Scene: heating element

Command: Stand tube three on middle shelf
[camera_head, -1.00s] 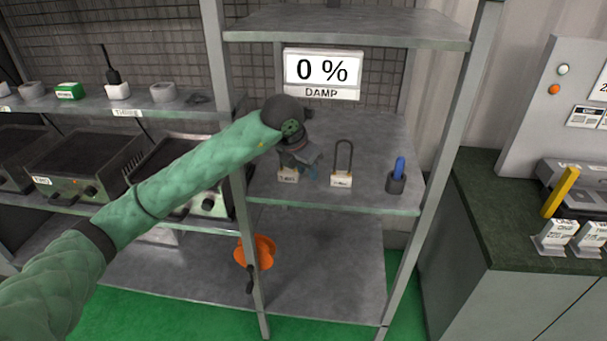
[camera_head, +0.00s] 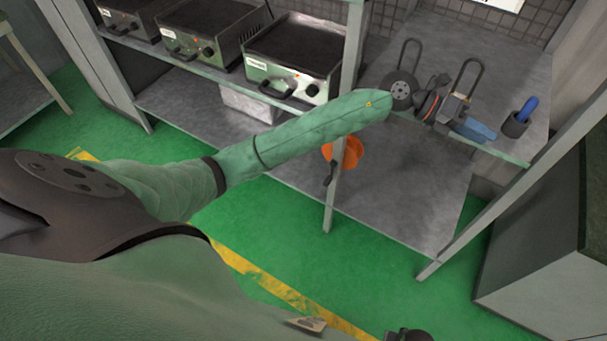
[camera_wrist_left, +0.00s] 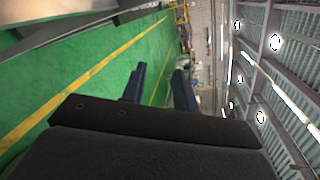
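Two dark U-shaped tubes stand on the middle shelf (camera_head: 545,65) in the head view: a left tube (camera_head: 412,46) and a right tube (camera_head: 476,66). My left arm and gripper cover their lower parts, so their labels cannot be read and I cannot tell which is tube three. My left gripper (camera_head: 478,131) is at the shelf's front edge, in front of the right tube. In the left wrist view my left gripper (camera_wrist_left: 159,88) has its two dark blue fingers apart with nothing between them. My right gripper is not clearly visible.
A dark cup (camera_head: 515,125) with a blue-handled item (camera_head: 527,106) stands at the shelf's right. Hot plates (camera_head: 294,58) fill the left shelf. The lower shelf (camera_head: 425,195) has free room.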

